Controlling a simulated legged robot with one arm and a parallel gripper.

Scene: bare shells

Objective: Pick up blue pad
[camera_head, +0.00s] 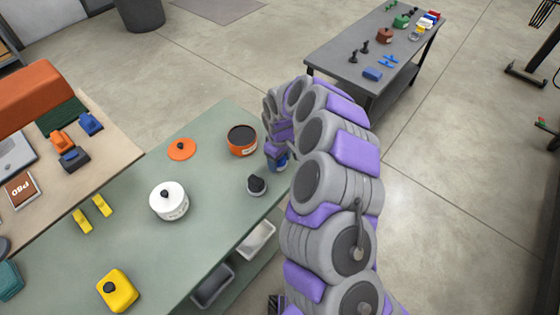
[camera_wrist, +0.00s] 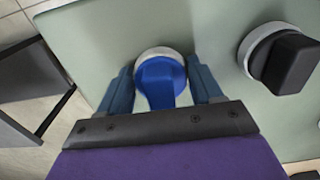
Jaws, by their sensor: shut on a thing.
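The blue pad (camera_wrist: 158,82) shows in the wrist view as a blue block above a round whitish base, between the two fingers of my gripper (camera_wrist: 160,85). The fingers are shut on it from both sides. In the head view my gripper (camera_head: 276,152) is over the right edge of the green table, and a bit of the blue pad (camera_head: 281,165) shows below it. The arm hides part of this spot. I cannot tell whether the pad touches the table.
A black-topped piece (camera_wrist: 285,62) with a pale round base stands close to the right in the wrist view. The green table (camera_head: 135,205) also holds an orange pot (camera_head: 242,141), a white lidded pot (camera_head: 170,203) and a yellow block (camera_head: 117,291). A grey table (camera_head: 350,48) stands beyond.

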